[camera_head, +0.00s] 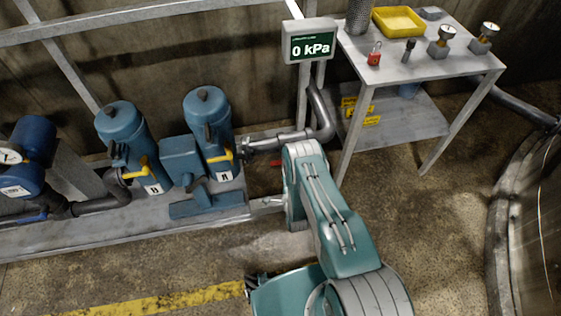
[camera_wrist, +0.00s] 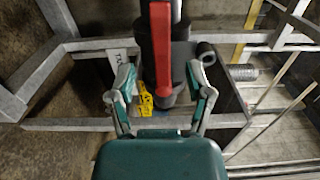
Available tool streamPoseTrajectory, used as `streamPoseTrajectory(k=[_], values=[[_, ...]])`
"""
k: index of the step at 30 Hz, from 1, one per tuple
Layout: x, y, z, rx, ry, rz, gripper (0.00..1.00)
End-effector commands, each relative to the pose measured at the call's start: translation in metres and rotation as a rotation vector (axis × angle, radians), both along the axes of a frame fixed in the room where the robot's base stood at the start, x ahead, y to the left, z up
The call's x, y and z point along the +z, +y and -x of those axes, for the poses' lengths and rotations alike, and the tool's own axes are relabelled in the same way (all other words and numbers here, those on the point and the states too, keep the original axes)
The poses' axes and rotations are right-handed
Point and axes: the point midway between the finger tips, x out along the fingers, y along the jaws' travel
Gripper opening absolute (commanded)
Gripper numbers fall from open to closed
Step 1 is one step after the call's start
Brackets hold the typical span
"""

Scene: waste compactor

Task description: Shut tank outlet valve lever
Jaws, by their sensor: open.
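In the wrist view a red valve lever (camera_wrist: 161,50) stands long and upright in the picture, on a dark valve body (camera_wrist: 182,68) on a pipe. My gripper (camera_wrist: 160,72) is open, one finger on each side of the lever in the picture. I see no clear contact, and the depth between fingers and lever is hard to tell. In the head view only a small red piece (camera_head: 276,163) shows beside my arm, perhaps the lever's end; my arm hides the rest. The gripper's fingers are not clear in that view.
Blue pumps (camera_head: 208,125) with yellow levers stand on a grey frame (camera_head: 120,229) at left. A display (camera_head: 310,41) reads 0 kPa. A metal table (camera_head: 420,66) holds a yellow tray (camera_head: 398,22), a red padlock (camera_head: 375,54) and gauges. Floor at front right is clear.

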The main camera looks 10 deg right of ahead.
Motion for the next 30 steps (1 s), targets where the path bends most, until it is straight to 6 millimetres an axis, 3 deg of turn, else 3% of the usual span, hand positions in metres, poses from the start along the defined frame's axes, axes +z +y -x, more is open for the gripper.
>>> streamPoseTrajectory(k=[9,15,22,26,27,30], values=[[0.000,0.000,-0.054,0.000,-0.001,0.001,0.66],[0.000,0.000,-0.066,0.000,0.002,0.001,0.66],[0.000,0.000,-0.066,0.000,0.002,0.001,0.66],[0.000,0.000,-0.066,0.000,0.002,0.001,0.08],[0.000,0.000,-0.066,0.000,0.002,0.001,0.00],[-0.001,0.000,-0.066,0.000,0.003,0.001,0.00]])
